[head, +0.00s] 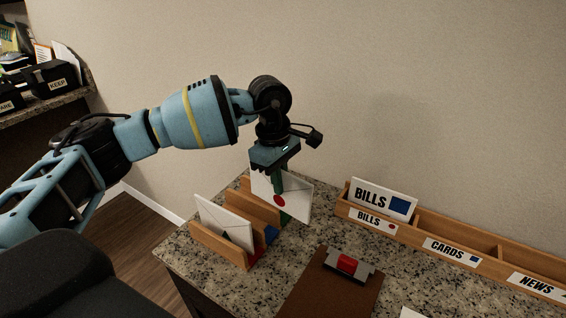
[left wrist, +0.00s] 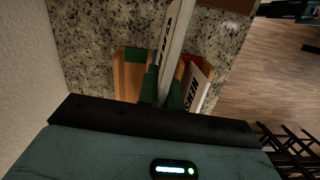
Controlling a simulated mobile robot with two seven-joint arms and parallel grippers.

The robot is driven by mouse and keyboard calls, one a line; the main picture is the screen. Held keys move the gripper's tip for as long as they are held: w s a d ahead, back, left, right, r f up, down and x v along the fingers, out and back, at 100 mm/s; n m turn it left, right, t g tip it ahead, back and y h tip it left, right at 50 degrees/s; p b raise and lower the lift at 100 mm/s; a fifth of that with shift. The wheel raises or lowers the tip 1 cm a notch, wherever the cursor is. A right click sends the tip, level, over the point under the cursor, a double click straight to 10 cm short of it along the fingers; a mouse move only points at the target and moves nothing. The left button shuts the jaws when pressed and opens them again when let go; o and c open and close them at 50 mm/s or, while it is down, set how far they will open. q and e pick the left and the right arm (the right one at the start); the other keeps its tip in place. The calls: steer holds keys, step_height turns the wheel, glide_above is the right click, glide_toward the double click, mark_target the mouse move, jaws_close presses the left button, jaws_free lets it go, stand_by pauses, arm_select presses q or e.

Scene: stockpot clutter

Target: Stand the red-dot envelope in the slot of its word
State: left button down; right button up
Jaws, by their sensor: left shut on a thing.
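A white envelope with a red dot (head: 297,197) is upright in my left gripper (head: 279,188), at the wooden rack (head: 205,243). My left gripper's green fingers are shut on it. In the left wrist view the envelope (left wrist: 176,45) shows edge-on between the fingers (left wrist: 163,95). I cannot tell whether its lower edge is clear of the rack. The long wooden sorter (head: 429,228) at the right has slots labelled BILLS with a red dot (head: 371,220), CARDS with a blue square (head: 452,251), and NEWS (head: 538,287). My right gripper is out of view.
Another white envelope (head: 224,222) leans in the rack's front. A white card reading BILLS with a blue square (head: 384,199) stands in the sorter's BILLS slot. A brown board (head: 325,290) with a red and grey clip (head: 348,264) lies on the granite counter. The wall is close behind.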

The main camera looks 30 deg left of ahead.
arm_select(q)
steer(key=s+d+f+m, duration=0.1)
steer(key=s+m, duration=0.1)
steer(key=m, duration=0.6)
steer(key=s+d+f+m+g+y, duration=0.1)
steer(key=s+d+f+m, duration=0.1)
steer(key=m, duration=0.6)
steer(key=shift+s+d+f+g, duration=0.25)
steer(key=shift+s+f+g, duration=0.05)
steer(key=shift+s, duration=0.3)
